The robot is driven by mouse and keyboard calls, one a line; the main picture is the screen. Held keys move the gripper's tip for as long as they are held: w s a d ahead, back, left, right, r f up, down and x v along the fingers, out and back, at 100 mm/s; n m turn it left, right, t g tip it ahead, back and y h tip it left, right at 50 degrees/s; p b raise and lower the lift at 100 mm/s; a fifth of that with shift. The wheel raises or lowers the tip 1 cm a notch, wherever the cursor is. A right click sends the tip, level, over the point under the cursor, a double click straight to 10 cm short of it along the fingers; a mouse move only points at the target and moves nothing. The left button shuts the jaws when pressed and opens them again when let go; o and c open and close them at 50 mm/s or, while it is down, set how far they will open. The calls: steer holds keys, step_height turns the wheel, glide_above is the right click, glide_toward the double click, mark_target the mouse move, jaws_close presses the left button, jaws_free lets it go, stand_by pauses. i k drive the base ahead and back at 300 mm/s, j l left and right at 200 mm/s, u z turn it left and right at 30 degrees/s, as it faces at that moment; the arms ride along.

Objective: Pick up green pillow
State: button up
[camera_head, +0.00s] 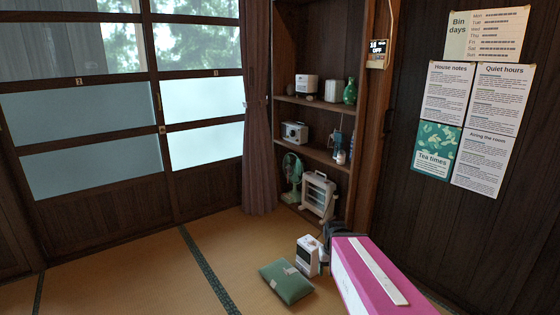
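The green pillow (286,284) lies flat on the tatami floor at the bottom centre of the head view. It is roughly square, turned at an angle, with a paler patch near its upper edge. A small white appliance with a dark front stands close behind its upper right corner; I cannot tell if they touch.
The white appliance (307,256) and a large pink-and-white box (372,280) stand right of the pillow. A dark object, partly hidden, lies behind the box. A shelf (312,100) holds several items, with a white heater (318,195) low down. Floor left of the pillow is clear.

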mark_target(290, 285)
steer(key=i+j+z, duration=0.1)
steer(key=j+z, duration=0.2)
steer(key=j, duration=0.8)
steer(key=j+z, duration=0.3)
steer(key=j, duration=0.75)
